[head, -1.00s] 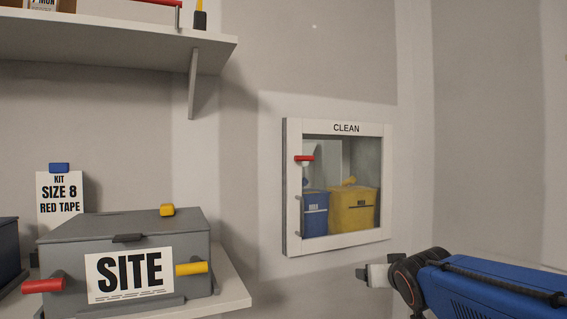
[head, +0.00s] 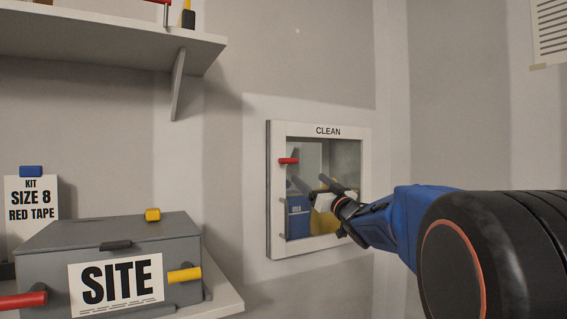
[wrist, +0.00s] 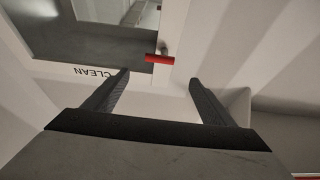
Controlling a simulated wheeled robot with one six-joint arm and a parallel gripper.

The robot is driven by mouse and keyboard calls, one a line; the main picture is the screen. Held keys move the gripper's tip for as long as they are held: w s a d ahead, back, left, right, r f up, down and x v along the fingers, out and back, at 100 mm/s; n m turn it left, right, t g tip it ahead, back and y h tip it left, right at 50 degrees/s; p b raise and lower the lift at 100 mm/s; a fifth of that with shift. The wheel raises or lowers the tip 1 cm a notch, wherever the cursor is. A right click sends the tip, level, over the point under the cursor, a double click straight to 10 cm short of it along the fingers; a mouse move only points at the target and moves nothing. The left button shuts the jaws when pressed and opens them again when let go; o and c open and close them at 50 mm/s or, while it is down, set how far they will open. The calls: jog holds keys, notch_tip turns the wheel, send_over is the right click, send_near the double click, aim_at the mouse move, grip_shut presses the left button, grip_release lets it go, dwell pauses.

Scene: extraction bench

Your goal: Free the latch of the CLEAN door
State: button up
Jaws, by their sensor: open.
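The CLEAN door (head: 350,133) is a white-framed, windowed door on the wall in the head view, and it looks closed. Its red latch handle (head: 288,161) lies roughly level on the left side of the frame. In the wrist view, where the lettering is upside down, the red latch (wrist: 158,59) shows just beyond and between my fingertips. My gripper (head: 310,181) is in front of the window, its fingers apart and empty. In the wrist view my gripper (wrist: 159,78) is open, with no visible contact with the latch. My gripper partly hides the yellow container.
Behind the window stand a blue container (head: 298,217) and a yellow container (head: 325,228). At the left, a grey SITE box (head: 185,235) with red and yellow handles rests on a lower shelf (head: 225,298). An upper shelf (head: 120,52) juts out above. Wall between shelves and door is clear.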

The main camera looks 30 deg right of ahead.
aim_at(290, 162)
jog(key=x, duration=1.6)
jog(key=shift+w, duration=0.3)
jog(key=c, duration=1.1)
jog(key=shift+o, duration=0.2)
